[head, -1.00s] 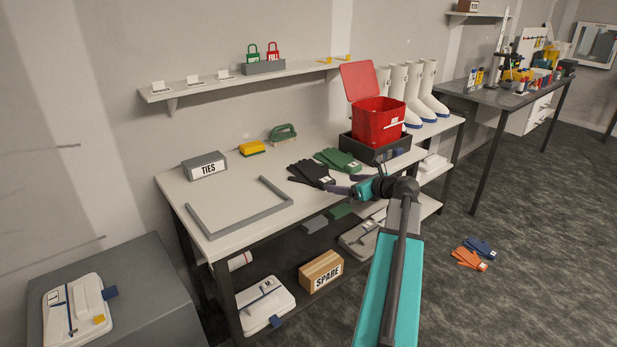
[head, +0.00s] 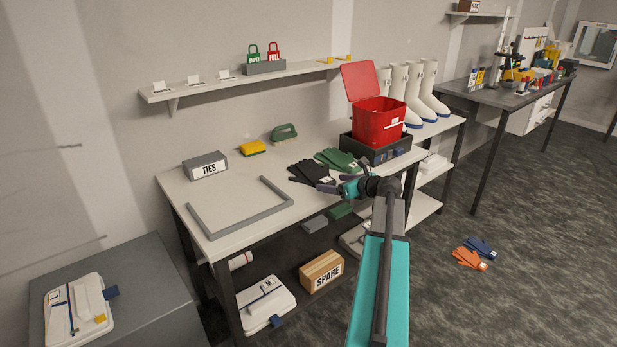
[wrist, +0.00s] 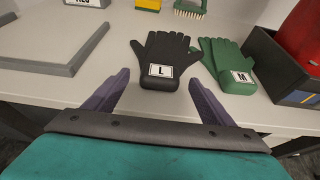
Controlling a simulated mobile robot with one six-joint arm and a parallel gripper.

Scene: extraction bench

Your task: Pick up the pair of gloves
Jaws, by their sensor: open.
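A black pair of gloves (head: 309,172) lies flat on the bench top; in the wrist view the black gloves (wrist: 160,55) carry a white tag marked L. A green pair of gloves (head: 338,160) lies right beside them, and its tag reads M on the green gloves (wrist: 222,57) in the wrist view. My gripper (head: 331,187) is at the bench's front edge, just to the right of and in front of the black gloves. In the wrist view my open gripper (wrist: 158,88) has its purple fingers spread either side of the black cuff, with nothing held.
A black tray (head: 393,154) with a red bin (head: 377,122) stands right of the gloves. A grey frame (head: 241,222), a TIES box (head: 205,166), a yellow sponge (head: 252,149) and a green brush (head: 284,132) are also on the bench. Orange gloves (head: 468,259) and blue gloves (head: 482,246) lie on the floor.

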